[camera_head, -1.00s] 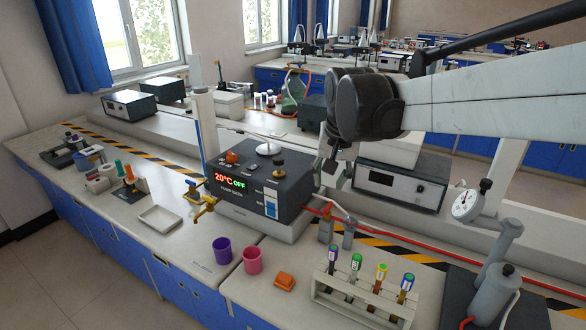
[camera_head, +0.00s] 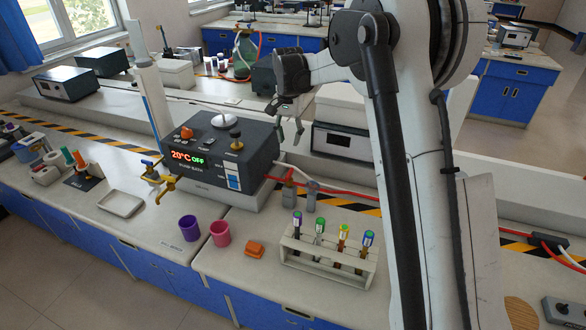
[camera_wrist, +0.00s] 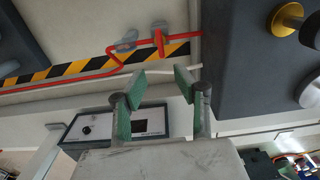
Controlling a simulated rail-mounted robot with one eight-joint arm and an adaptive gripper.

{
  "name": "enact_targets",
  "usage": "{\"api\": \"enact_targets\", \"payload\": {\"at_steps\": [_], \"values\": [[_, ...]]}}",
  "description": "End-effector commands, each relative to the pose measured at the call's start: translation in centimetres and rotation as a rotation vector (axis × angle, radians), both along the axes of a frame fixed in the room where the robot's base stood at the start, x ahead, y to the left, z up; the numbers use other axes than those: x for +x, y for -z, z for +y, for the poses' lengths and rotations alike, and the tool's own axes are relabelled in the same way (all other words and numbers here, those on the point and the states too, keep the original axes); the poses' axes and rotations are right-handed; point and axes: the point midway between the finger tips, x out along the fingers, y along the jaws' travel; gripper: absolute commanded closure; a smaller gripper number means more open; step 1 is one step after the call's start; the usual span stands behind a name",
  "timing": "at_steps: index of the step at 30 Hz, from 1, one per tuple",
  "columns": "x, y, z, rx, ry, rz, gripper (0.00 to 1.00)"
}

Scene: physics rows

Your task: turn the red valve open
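The red valve appears to be a small reddish fitting (camera_head: 289,192) on the bench beside the pump bath, near the red hose. It also shows in the wrist view as a red-orange piece (camera_wrist: 160,34) by the red line. How far its handle is turned cannot be made out. A grey fitting (camera_head: 312,192) stands just to its right. My gripper (camera_head: 291,132) hangs above the bench behind the fittings, beside the pump bath. In the wrist view its two green-grey fingers (camera_wrist: 159,80) are apart with nothing between them. It touches neither fitting.
The dark pump bath (camera_head: 222,165) reads 20°C OFF and stands left of the fittings. A rack of capped tubes (camera_head: 328,262), a pink cup (camera_head: 220,234), a purple cup (camera_head: 189,228) and an orange block (camera_head: 255,249) are in front. A grey instrument (camera_head: 335,142) stands behind.

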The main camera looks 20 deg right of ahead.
Motion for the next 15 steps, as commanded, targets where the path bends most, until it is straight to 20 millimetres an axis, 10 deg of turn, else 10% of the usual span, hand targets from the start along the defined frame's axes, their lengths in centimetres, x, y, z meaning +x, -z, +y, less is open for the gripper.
{"api": "enact_targets", "payload": {"at_steps": [15], "values": [[0.2,6.4,0.0,0.000,0.004,0.005,0.71]]}}
